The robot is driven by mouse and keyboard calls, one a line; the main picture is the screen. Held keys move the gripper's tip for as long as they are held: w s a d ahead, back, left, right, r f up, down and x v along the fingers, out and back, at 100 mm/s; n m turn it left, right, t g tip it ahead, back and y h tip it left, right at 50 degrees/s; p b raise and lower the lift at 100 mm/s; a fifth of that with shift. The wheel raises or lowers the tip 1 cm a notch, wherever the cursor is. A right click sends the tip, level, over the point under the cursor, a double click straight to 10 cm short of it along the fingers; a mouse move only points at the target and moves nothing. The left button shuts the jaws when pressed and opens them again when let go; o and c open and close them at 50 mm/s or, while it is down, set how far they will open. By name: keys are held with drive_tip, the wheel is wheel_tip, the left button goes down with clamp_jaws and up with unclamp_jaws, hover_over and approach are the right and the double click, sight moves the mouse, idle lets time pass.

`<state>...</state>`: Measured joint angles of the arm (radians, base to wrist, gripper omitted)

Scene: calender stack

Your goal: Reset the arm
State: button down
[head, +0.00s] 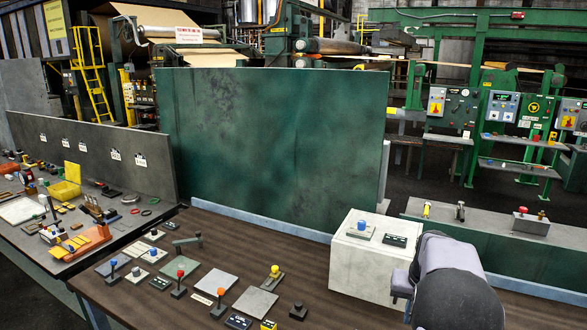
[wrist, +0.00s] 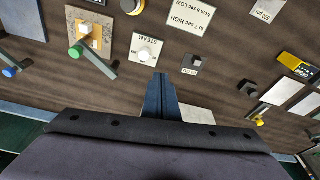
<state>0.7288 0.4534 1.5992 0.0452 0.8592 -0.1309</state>
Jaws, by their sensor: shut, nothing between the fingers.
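My gripper shows in the wrist view (wrist: 160,78) as two dark blue fingers pressed together, with nothing between them. It hangs over the brown panel top, pointing past a square plate with a white knob (wrist: 147,48) marked STEAM. The fingertips look apart from it, though their height is hard to judge. In the head view my dark arm fills the lower right corner, beside the pale box (head: 365,262). The fingertips cannot be made out there.
The brown panel (head: 215,240) carries several levers and plates, including a red-knobbed lever (head: 180,280) and a yellow-knobbed lever (head: 274,275). A tall green board (head: 270,140) stands behind it. A cluttered side table (head: 30,255) is at left.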

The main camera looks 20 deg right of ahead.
drive_tip(key=s+a+f+n+g+y, duration=0.1)
drive_tip(key=s+a+n, duration=0.1)
drive_tip(key=a, duration=0.9)
drive_tip(key=s+a+f+n, duration=0.1)
drive_tip(key=s+a+n, duration=0.15)
drive_tip(key=a, duration=0.95)
drive_tip(key=s+a+f+n+g, duration=0.1)
drive_tip(key=s+a+f+n, duration=0.25)
drive_tip(key=s+a, duration=0.75)
wheel_tip(320, 180, down, 11)
drive_tip(key=d+b, duration=0.1)
drive_tip(key=b, duration=1)
drive_tip(key=shift+s+f+m, duration=0.15)
drive_tip(key=shift+s+m, duration=0.2)
drive_tip(key=shift+m, duration=0.05)
drive_tip(key=shift+f+b, duration=0.1)
drive_tip(key=shift+b, duration=0.2)
